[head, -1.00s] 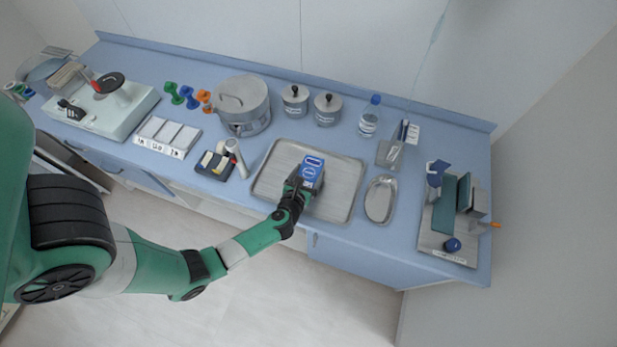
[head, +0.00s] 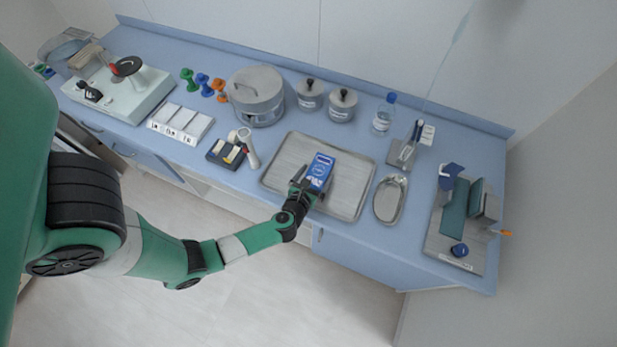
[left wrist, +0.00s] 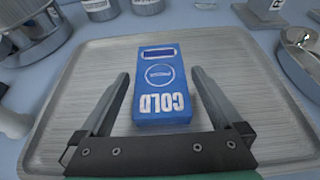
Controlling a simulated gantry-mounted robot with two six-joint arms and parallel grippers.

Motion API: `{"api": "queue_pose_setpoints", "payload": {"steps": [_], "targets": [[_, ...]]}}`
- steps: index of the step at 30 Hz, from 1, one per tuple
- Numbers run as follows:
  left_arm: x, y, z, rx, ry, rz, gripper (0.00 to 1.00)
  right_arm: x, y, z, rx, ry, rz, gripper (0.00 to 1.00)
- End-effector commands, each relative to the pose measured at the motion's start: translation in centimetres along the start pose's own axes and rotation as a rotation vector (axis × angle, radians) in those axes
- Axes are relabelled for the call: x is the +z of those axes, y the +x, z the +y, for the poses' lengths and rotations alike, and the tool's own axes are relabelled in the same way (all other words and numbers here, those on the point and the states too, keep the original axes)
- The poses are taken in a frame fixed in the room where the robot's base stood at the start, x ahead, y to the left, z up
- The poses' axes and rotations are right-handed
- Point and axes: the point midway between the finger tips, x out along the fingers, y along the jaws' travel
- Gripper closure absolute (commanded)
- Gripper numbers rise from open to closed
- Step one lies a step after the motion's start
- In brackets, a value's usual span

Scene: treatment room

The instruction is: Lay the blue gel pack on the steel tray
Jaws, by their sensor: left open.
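The blue gel pack (head: 319,168), marked COLD, lies on the steel tray (head: 347,203), near its middle. In the left wrist view the pack (left wrist: 161,85) rests flat on the tray (left wrist: 62,95), with bare tray metal all round it. My left gripper (head: 308,187) is at the pack's near end. In the left wrist view its two fingers (left wrist: 160,82) are open, one on each side of the pack, with visible gaps between the fingers and the pack. My right gripper is not in view.
A steel kidney dish (head: 389,200) stands just right of the tray. A large steel drum (head: 257,95) and two lidded jars (head: 342,104) stand behind it. A black holder with rolls (head: 226,152) is on the left. A bottle (head: 384,115) stands at the back.

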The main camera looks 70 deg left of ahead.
Motion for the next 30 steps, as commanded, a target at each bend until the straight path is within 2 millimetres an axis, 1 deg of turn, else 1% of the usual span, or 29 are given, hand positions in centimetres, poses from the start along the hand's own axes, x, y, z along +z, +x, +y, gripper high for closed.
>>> {"api": "queue_pose_setpoints", "payload": {"steps": [1,6,9,12,16,26,28,29,30], "targets": [[0.2,-1.5,-0.1,-0.006,0.004,0.001,0.0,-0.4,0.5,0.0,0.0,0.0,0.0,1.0],[0.2,-5.9,-0.2,-0.009,0.004,0.001,0.0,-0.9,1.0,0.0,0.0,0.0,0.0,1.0],[0.1,-7.7,-0.2,-0.008,0.003,0.0,0.0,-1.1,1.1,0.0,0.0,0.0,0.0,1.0],[0.1,-8.8,-0.1,-0.005,0.003,0.0,0.0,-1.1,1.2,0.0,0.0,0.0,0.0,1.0],[0.0,-9.3,0.0,-0.001,0.001,0.0,0.0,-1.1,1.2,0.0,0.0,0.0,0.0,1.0],[0.0,-9.3,0.0,0.0,0.0,-0.001,0.0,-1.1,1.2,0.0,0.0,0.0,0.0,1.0],[0.5,-9.3,-0.3,-0.008,0.002,-0.011,0.0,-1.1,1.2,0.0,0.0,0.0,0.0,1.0],[1.0,-9.2,-0.8,-0.019,0.006,-0.024,0.0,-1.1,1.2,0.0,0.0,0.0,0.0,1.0],[2.1,-9.2,-1.8,-0.041,0.014,-0.054,0.0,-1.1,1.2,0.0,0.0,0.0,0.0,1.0]]}}
